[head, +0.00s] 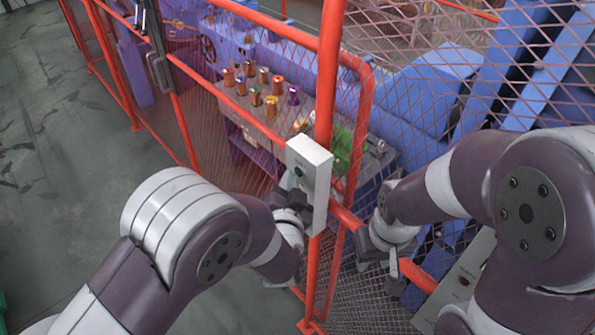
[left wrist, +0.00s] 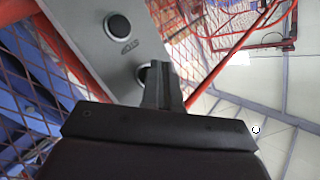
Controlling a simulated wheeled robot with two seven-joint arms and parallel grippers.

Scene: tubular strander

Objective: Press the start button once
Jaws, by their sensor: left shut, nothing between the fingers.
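A pale control box (head: 320,158) is mounted on the orange fence post in the head view. A small dark green button (head: 299,171) shows on its grey face. In the left wrist view the box's grey face (left wrist: 88,30) carries a dark round button (left wrist: 118,27) beside an upside-down label that looks like STOP. A second round button (left wrist: 144,70) is partly hidden behind my left fingertips. My left gripper (left wrist: 165,72) is shut and empty, its tips close at that second button; contact cannot be told. My right gripper (head: 379,272) hangs by the orange rail, apart from the box.
Orange mesh fencing (head: 325,90) runs beside the box and encloses blue machinery (head: 425,95). Several coloured spools (head: 271,105) stand on a bench behind the mesh. A second pale panel (head: 462,280) is at lower right. Open grey floor (head: 60,150) lies at left.

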